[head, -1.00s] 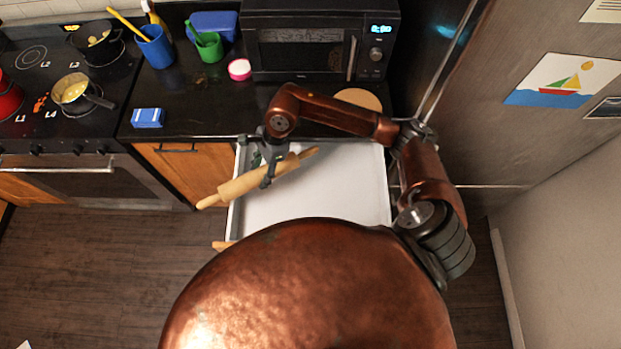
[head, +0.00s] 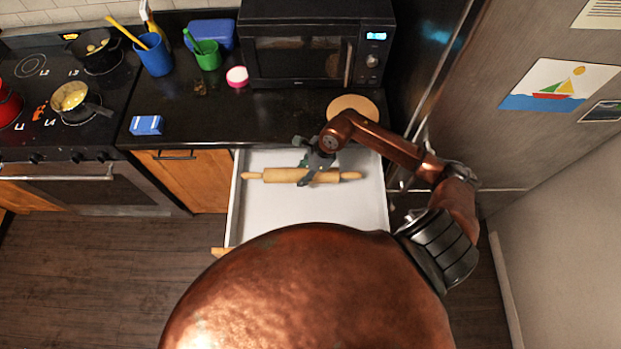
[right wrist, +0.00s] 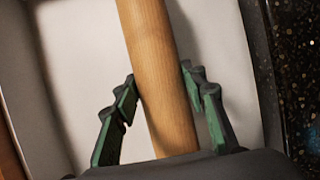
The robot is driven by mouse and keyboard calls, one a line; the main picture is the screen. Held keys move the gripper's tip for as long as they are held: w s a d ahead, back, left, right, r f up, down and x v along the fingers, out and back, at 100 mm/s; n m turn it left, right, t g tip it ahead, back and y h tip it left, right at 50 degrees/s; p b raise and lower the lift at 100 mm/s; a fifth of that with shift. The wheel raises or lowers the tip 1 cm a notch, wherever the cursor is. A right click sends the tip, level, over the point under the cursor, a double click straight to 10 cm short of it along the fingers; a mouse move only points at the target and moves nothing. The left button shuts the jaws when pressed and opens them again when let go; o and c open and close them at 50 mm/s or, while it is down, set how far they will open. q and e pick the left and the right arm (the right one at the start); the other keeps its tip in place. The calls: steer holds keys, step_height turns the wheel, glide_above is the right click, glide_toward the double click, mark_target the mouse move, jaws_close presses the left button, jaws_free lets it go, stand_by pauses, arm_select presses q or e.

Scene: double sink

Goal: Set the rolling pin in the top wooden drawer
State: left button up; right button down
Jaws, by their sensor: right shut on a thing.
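The wooden rolling pin (head: 274,175) lies crosswise within the outline of the open wooden drawer (head: 236,200), near its back end. The drawer has a pale, bare interior. My right gripper (head: 308,176) is shut on the pin near its middle. In the right wrist view the pin (right wrist: 155,70) runs between the two dark green fingers of the gripper (right wrist: 160,100), with the pale drawer floor behind it. I cannot tell whether the pin touches the floor. My left gripper is not in view.
A black microwave (head: 312,45) and a round wooden board (head: 352,106) stand on the dark counter above the drawer. A blue-and-white sponge (head: 146,125) lies on the counter at left. The stove (head: 60,100) is farther left, the fridge (head: 500,110) at right.

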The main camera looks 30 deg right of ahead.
steer(key=d+f, duration=0.2)
steer(key=shift+s+d+f, duration=0.1)
steer(key=shift+s+f, duration=0.2)
steer(key=shift+f, duration=0.05)
steer(key=shift+d+f, duration=0.15)
steer(key=shift+f, duration=1.55)
steer(key=c, duration=1.7)
jaws_free()
steer(key=shift+f, duration=0.2)
steer(key=o, duration=0.5)
steer(key=shift+r, duration=0.1)
steer(key=v, duration=1.2)
steer(key=shift+s+r, duration=0.1)
steer(key=shift+s, duration=0.05)
